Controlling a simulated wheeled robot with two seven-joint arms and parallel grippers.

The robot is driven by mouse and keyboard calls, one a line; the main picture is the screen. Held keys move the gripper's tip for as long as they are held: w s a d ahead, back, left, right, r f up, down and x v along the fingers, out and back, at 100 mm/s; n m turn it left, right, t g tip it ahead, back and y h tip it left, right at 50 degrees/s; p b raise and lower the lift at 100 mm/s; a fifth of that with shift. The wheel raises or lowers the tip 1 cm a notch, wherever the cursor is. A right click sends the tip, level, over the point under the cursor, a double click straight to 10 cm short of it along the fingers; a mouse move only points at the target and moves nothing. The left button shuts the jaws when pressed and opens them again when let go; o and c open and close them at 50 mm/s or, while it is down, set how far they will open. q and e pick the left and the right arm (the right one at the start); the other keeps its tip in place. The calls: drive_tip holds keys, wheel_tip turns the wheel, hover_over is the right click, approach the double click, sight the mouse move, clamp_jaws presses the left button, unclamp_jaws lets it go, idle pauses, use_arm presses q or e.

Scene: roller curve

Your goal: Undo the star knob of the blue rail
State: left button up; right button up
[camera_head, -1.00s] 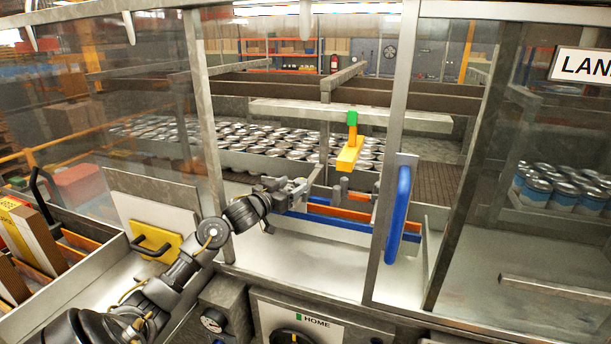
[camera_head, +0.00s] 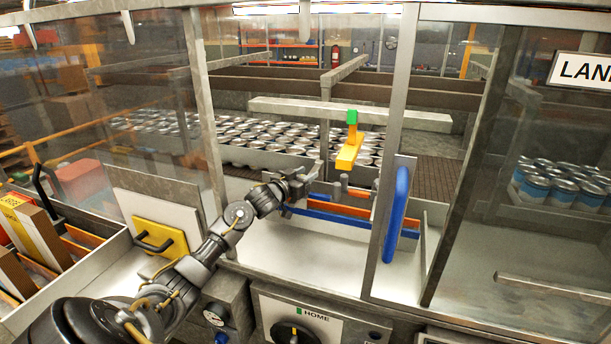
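The blue rail (camera_head: 345,220) runs left to right inside the machine opening, along the near side of an orange rail (camera_head: 350,210). A small grey post-like part (camera_head: 342,187) stands at the rails; I cannot tell if it is the star knob. My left gripper (camera_head: 316,178) reaches through the opening and is above the left part of the rails, left of that grey part. Its fingers look apart, with nothing seen between them. The gripper and wrist hide the left end of the rails. My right gripper is not in view.
A yellow block with a green top (camera_head: 349,150) hangs above the rails. A door frame with a blue handle (camera_head: 398,214) stands to the right. A yellow handled plate (camera_head: 160,238) is at the left. Cans (camera_head: 270,138) fill the area behind. The white floor before the rails is clear.

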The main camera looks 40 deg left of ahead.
use_arm(q)
drive_tip(key=shift+c, duration=1.4)
